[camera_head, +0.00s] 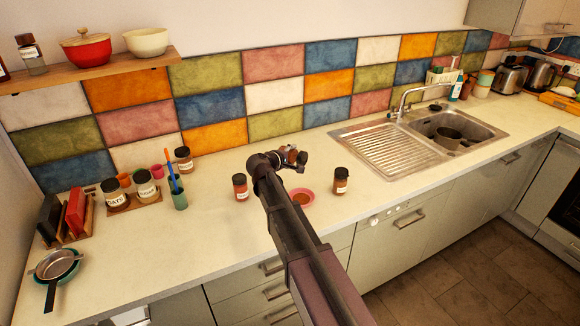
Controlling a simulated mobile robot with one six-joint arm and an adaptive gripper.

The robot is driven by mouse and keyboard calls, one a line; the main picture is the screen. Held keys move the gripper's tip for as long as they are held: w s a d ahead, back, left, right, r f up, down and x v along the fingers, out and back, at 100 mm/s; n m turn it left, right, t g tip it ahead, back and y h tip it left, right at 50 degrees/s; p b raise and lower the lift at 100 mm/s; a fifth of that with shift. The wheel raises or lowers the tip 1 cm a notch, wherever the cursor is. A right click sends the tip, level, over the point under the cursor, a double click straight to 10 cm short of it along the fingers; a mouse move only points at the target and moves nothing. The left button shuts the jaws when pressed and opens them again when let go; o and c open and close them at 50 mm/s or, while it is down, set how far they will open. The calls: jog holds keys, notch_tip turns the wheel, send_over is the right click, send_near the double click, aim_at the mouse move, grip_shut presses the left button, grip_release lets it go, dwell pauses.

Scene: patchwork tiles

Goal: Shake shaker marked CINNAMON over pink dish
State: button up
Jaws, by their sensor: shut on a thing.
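The small pink dish (311,196) sits on the counter near its front edge, with something brown in it. My gripper (294,158) is above and slightly behind the dish. It is shut on a small brownish shaker (291,153), which is mostly hidden by the gripper and arm. No label can be read on it, and its tilt is hard to tell. Two similar jars with dark lids stand upright on the counter, one left of the dish (240,187) and one right of it (341,181). Their labels are too small to read.
Another dark-lidded jar (184,160), a green cup with utensils (179,197) and labelled canisters (146,186) stand to the left. The sink (374,141) is to the right. A shelf (95,70) hangs at upper left.

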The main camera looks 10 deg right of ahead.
notch_tip(320, 180, up, 11)
jog(key=p, duration=1)
jog(key=shift+r, duration=0.2)
jog(key=shift+s+f, duration=0.1)
jog(key=shift+s, duration=0.1)
